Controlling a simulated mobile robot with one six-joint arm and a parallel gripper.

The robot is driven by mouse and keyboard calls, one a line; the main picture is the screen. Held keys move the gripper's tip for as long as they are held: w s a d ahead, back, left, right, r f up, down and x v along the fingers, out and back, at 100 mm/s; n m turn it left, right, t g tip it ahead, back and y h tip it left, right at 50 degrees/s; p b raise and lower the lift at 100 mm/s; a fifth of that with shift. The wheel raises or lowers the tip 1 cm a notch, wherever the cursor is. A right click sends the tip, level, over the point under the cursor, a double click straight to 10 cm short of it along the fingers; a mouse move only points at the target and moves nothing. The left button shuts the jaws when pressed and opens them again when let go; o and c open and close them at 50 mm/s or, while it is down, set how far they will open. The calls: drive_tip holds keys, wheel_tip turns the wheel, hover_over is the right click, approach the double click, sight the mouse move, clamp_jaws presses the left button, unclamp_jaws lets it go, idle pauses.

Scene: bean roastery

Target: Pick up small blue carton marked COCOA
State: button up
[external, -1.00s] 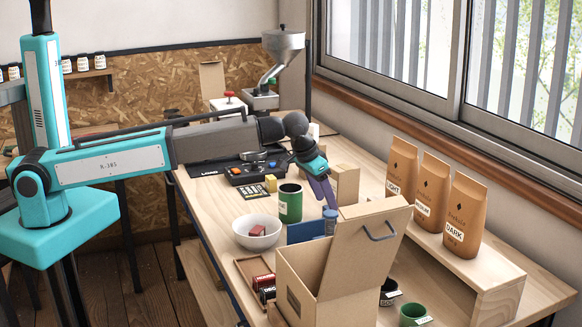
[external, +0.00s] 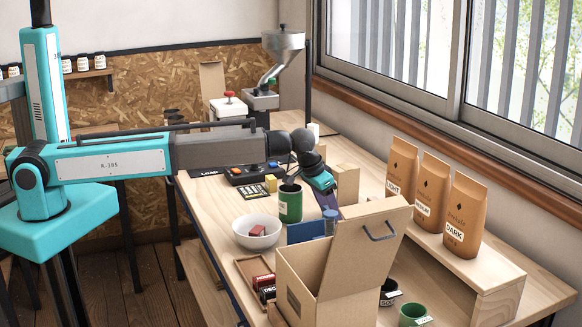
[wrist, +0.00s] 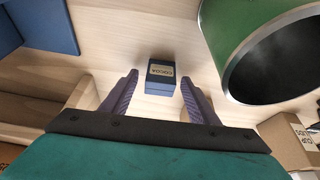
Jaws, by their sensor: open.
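The small blue carton marked COCOA (wrist: 160,77) stands on the wooden bench in the wrist view, its pale label facing up. My gripper (wrist: 158,85) is open, with one purple finger on each side of the carton's near end. I cannot tell how high the fingertips are above the bench. In the external view my gripper (external: 330,204) points down behind the large cardboard box, and the carton cannot be made out there.
A green canister (external: 290,203) stands close beside the gripper; it also fills the upper right of the wrist view (wrist: 235,40). A blue panel (external: 305,231), a white bowl (external: 257,238) and an open cardboard box (external: 300,277) are nearby. Coffee bags (external: 432,196) stand on a shelf.

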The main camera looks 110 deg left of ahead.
drive_tip(key=shift+c, duration=0.2)
drive_tip(key=c, duration=1.1)
drive_tip(key=shift+r, duration=0.2)
drive_tip(key=shift+r+b, duration=1.3)
drive_tip(key=shift+r, duration=3.5)
